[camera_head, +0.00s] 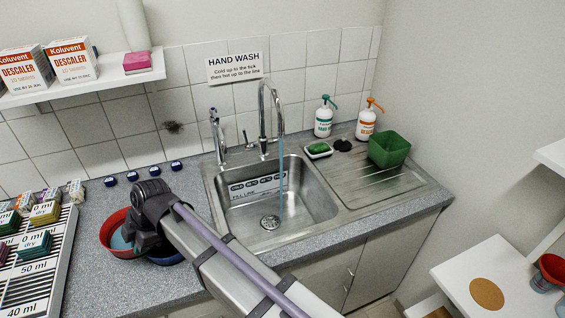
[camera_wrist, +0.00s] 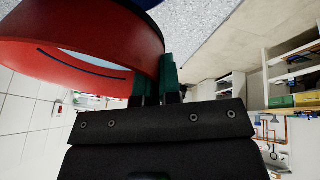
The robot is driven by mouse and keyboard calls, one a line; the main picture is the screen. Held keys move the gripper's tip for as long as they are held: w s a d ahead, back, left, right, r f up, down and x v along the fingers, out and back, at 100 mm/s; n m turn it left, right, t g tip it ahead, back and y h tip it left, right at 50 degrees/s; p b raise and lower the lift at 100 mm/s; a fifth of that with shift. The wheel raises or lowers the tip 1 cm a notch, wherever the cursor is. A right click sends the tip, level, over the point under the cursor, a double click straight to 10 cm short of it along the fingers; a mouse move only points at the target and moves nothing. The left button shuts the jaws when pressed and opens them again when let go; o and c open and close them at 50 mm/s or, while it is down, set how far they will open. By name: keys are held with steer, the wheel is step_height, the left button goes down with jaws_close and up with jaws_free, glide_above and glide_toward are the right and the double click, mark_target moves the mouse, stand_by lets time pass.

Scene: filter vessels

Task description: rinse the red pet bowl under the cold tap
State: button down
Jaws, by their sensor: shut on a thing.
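The red pet bowl (camera_head: 106,231) is at the left counter, left of the sink, with a bluish inside. Its wall fills the upper left of the wrist view (camera_wrist: 120,38), tilted, with a dark blue line inside. My gripper (camera_head: 143,243) is shut on the bowl's rim; its green fingertips (camera_wrist: 157,80) pinch the wall. Whether the bowl touches the counter I cannot tell. The tall curved tap (camera_head: 263,100) runs a blue stream (camera_head: 281,185) into the steel sink (camera_head: 240,235). My arm hides part of the bowl.
A dark blue bowl (camera_head: 172,259) is partly hidden beside the red one. A smaller tap (camera_head: 217,135) stands left of the running tap. A green tub (camera_head: 389,149), two pump bottles and a green sponge (camera_head: 319,148) are right and behind. A labelled rack stands at far left.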

stand_by(0.3)
steer(key=s+d+r+p, duration=0.1)
steer(key=s+r+p, duration=0.3)
steer(key=s, duration=0.1)
stand_by(0.4)
steer(key=shift+d+f, duration=0.1)
